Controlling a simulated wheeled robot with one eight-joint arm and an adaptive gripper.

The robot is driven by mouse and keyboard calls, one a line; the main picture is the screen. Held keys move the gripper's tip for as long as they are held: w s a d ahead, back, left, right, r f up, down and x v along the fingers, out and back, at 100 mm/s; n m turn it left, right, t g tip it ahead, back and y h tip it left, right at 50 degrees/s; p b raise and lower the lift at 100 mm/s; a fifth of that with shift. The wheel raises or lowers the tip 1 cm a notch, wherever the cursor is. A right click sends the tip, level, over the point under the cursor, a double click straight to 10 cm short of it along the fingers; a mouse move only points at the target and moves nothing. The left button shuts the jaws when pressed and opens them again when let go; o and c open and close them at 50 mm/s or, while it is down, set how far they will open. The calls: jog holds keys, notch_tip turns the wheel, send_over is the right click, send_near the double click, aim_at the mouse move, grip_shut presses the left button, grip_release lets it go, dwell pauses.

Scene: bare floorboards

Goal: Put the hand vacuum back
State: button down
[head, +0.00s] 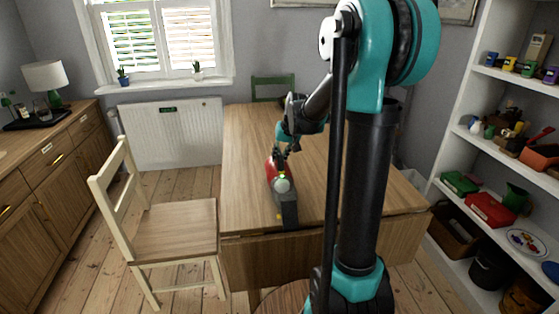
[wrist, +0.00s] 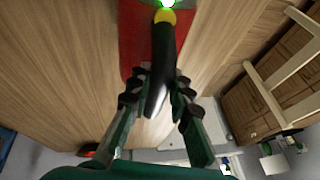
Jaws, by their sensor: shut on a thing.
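The hand vacuum (head: 272,166) has a red body and a green light, with a dark grey block-like front part (head: 288,213) towards the near edge of the wooden table (head: 248,150). I cannot tell whether that grey part belongs to the vacuum or is a separate holder. In the wrist view the vacuum's red body (wrist: 130,40) is at the top, with a yellow button and a black handle. My gripper (head: 284,148) is shut on the black handle, and its two fingers (wrist: 158,90) sit on either side of it. The vacuum's underside is hidden.
A cream chair (head: 175,228) stands left of the table, and a green chair (head: 272,86) is behind it. White shelves (head: 462,158) with boxes and pots stand at the right. A sideboard (head: 60,165) with a lamp is at the left. The table's far part looks clear.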

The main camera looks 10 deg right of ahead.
aim_at(288, 174)
jog(key=shift+f, duration=0.8)
jog(key=c, duration=1.4)
grip_release()
jog(key=shift+f, duration=0.15)
jog(key=v, duration=1.2)
jog(key=s+d+f+h, duration=0.1)
jog(key=s+f, duration=0.8)
jog(key=s, duration=0.3)
jog(key=s+d+f+h, duration=0.1)
jog(key=s+f, duration=0.8)
jog(key=s, duration=0.4)
jog(key=shift+f, duration=0.25)
jog(key=shift+s, duration=0.1)
